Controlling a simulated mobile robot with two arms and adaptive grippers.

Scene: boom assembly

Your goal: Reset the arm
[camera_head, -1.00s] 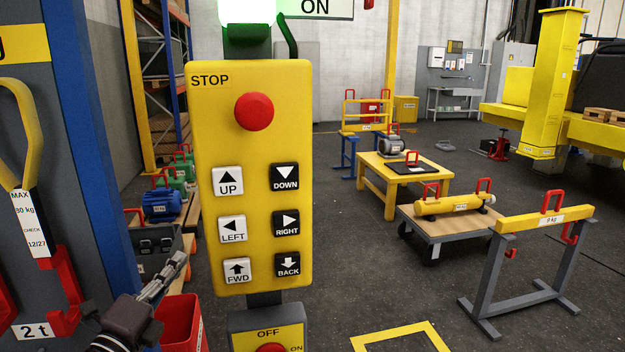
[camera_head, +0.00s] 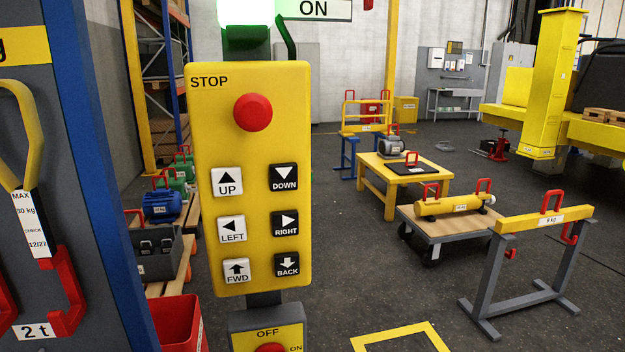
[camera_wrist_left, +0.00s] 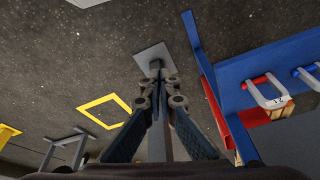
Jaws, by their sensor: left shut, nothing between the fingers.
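My left gripper (camera_wrist_left: 155,98) shows only in the left wrist view, with its fingers closed together and empty. It points over the grey floor, in line with a grey post on a square floor plate (camera_wrist_left: 156,58). In the head view neither gripper shows. The yellow control box (camera_head: 250,140) stands upright in front of me. It has a red STOP button (camera_head: 253,113) and UP, DOWN, LEFT, RIGHT, FWD and BACK buttons. A lit green lamp (camera_head: 246,12) and an ON sign (camera_head: 313,9) are above it.
A blue-edged tool board with a red hook (camera_head: 67,295) stands close at the left. A red bin (camera_head: 180,322) is beside the control post. A yellow-topped stand (camera_head: 545,222), a trolley (camera_head: 450,230) and a yellow table (camera_head: 375,170) are at the right. Open floor lies between.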

